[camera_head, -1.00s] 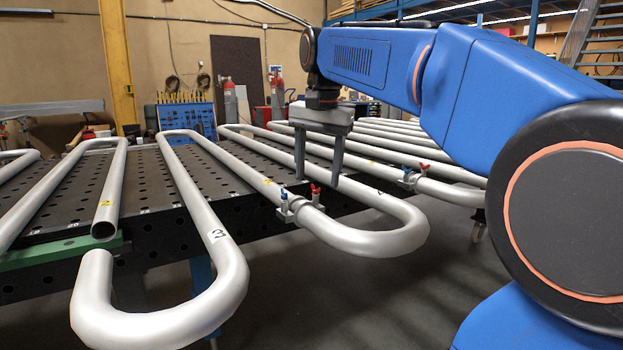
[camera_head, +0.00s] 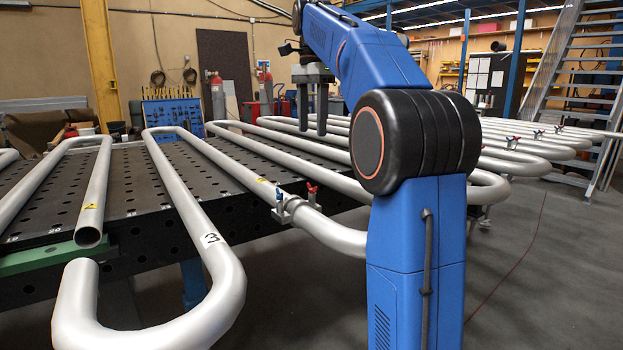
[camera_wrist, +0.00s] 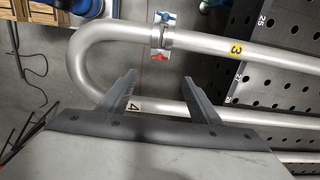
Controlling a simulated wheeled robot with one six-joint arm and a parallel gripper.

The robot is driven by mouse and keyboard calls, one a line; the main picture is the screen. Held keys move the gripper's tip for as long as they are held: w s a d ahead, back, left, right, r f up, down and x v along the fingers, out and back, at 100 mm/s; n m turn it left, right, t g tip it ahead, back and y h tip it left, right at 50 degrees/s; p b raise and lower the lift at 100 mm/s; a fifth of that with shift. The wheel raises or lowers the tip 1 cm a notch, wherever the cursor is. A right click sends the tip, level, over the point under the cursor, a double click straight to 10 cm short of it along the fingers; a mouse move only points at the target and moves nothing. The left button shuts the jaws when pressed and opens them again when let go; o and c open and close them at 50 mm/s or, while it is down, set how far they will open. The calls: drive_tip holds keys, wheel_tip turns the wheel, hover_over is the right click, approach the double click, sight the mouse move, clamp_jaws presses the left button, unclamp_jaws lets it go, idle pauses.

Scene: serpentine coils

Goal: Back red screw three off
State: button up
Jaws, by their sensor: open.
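In the wrist view a silver pipe clamp carries a red screw (camera_wrist: 160,57) on its lower side and a blue screw (camera_wrist: 163,17) on its upper side. It sits on a U-bent pipe (camera_wrist: 190,42), left of a yellow "3" label (camera_wrist: 236,50). My gripper (camera_wrist: 158,78) is open and empty; its two fingertips point toward the red screw, apart from it in the picture. In the head view my gripper (camera_head: 312,128) points down above the pipes. A clamp with a red screw (camera_head: 312,191) and a blue screw (camera_head: 279,195) stands nearer the camera.
A perforated dark table (camera_head: 125,190) bears several bent pipes. A white "4" label (camera_wrist: 134,106) marks the lower run in the wrist view. A pipe marked "3" (camera_head: 212,238) bends past the table's front. More clamps (camera_head: 515,140) stand at right. Floor is clear there.

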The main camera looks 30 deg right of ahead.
sight(312, 189)
wheel_tip(312, 189, down, 15)
drive_tip(key=shift+f, duration=0.2)
idle(0.3)
drive_tip(key=c, duration=1.1)
